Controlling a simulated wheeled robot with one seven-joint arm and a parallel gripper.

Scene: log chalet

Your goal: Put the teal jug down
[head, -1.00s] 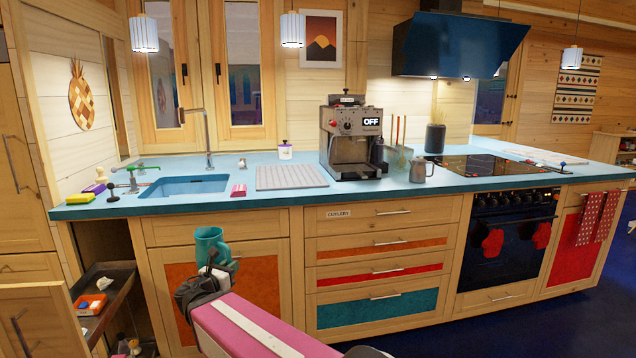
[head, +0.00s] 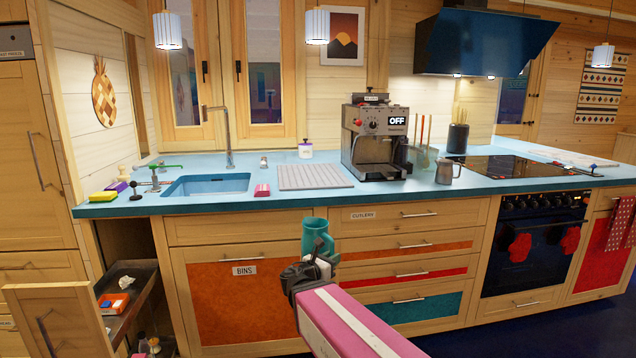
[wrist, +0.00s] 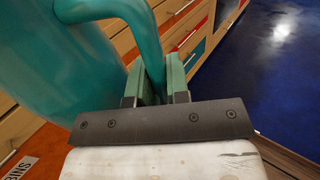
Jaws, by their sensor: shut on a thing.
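The teal jug (head: 315,236) is held upright in front of the cabinet fronts, with its rim a little below the worktop's front edge in the head view. My gripper (head: 322,254) is shut on the jug's handle. In the wrist view the jug's body (wrist: 50,60) fills the left side, and the green finger pads of my gripper (wrist: 160,82) close around the handle (wrist: 153,45). The jug's base is partly hidden by my gripper in the head view.
Bare worktop lies along the front edge. An open drawer (head: 130,295) stands out at left.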

